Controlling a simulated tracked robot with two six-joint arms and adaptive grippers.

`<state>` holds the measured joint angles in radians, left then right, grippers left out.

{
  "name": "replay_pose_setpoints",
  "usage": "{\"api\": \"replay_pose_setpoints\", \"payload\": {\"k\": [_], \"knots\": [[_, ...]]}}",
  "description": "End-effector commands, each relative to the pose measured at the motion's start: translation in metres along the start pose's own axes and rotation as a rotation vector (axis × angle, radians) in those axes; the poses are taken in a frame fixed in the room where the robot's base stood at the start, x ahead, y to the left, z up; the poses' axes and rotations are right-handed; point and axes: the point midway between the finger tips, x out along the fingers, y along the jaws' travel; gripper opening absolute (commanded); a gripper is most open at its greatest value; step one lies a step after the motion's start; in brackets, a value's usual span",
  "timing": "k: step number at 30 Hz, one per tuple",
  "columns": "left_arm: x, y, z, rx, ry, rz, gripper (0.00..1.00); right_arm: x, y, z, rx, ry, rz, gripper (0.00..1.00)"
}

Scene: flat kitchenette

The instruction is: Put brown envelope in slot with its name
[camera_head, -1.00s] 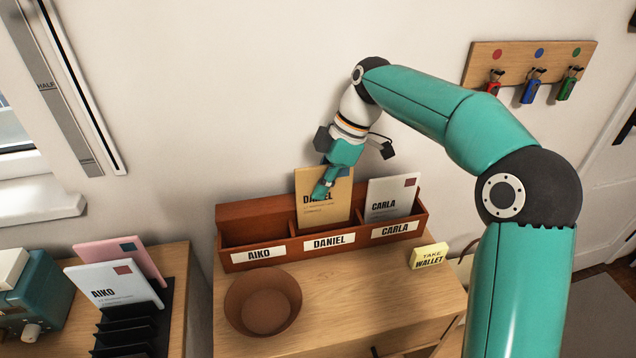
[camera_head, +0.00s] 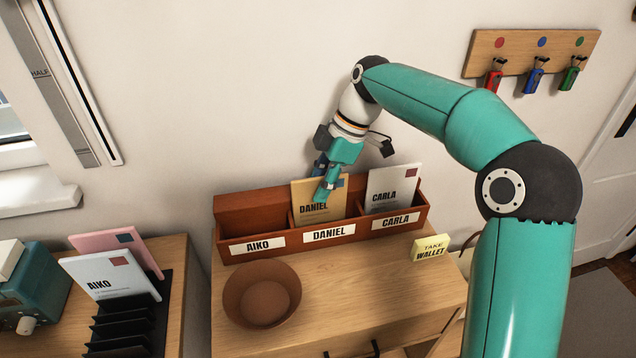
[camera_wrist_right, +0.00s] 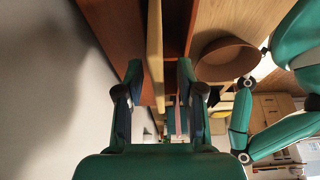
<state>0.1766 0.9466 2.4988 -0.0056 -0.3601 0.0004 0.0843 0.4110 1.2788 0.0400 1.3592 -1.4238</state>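The brown envelope (camera_head: 319,203), marked DANIEL, stands in the middle compartment of the red-brown letter holder (camera_head: 265,201), behind the label DANIEL (camera_head: 329,233). My right gripper (camera_head: 325,178) is at the envelope's upper part, with its fingers parted on either side. In the right wrist view the right gripper (camera_wrist_right: 160,72) has the envelope (camera_wrist_right: 155,35) between its fingers, with a gap on the right side; the left finger is close to it. My left gripper is not in the head view. Teal and black parts of mine at the right of the wrist view do not show its state.
A white CARLA envelope (camera_head: 392,190) stands in the right compartment; the AIKO compartment is empty. A brown bowl (camera_head: 262,295) and a TAKE WALLET sign (camera_head: 431,248) stand before the holder. A black rack (camera_head: 125,325) holds white AIKO (camera_head: 108,278) and pink envelopes (camera_head: 105,240).

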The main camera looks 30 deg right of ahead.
Motion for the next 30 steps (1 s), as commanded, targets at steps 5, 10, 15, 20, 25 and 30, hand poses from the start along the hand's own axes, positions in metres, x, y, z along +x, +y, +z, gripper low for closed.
{"api": "replay_pose_setpoints", "payload": {"k": [5, 10, 15, 20, 25, 30], "knots": [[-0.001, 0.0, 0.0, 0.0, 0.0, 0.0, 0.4, -0.003, 0.0, 0.0, 0.0, 0.0, 0.001, 0.38], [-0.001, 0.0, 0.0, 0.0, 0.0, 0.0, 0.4, -0.02, 0.002, 0.0, 0.0, 0.001, 0.004, 0.38], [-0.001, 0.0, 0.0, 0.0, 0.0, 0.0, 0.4, -0.053, 0.002, 0.0, 0.001, 0.001, 0.006, 0.38], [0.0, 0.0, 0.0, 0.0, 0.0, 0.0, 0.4, -0.082, 0.002, 0.0, 0.001, 0.0, 0.004, 0.38], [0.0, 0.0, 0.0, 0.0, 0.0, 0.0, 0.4, -0.103, 0.003, 0.0, 0.001, 0.0, 0.002, 0.38], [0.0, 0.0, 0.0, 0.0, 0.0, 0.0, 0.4, -0.115, 0.002, 0.0, 0.001, 0.0, 0.001, 0.38]]}}
